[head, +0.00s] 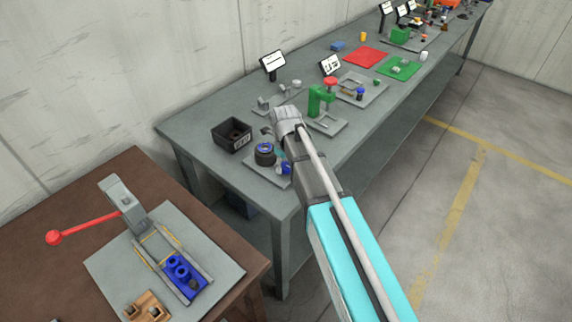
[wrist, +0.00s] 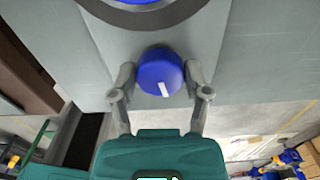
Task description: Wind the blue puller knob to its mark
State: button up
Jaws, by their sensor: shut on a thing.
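The blue puller knob (wrist: 158,72) shows large in the wrist view, round with a white line on its face. It also shows in the head view (head: 285,168) at the front end of the grey bench, partly behind my arm. My gripper (wrist: 160,78) has one finger on each side of the knob and is shut on it. The white line points down and slightly right in the wrist view. Above the knob is a dark ring with a blue centre, the puller body (head: 265,154). I cannot make out the mark.
A black bin (head: 232,135) stands left of the puller on the grey bench (head: 200,128). A green clamp (head: 318,100) with a red top stands behind my arm. A brown table (head: 75,215) with a red-handled press is at the lower left.

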jog(key=shift+n, duration=0.4)
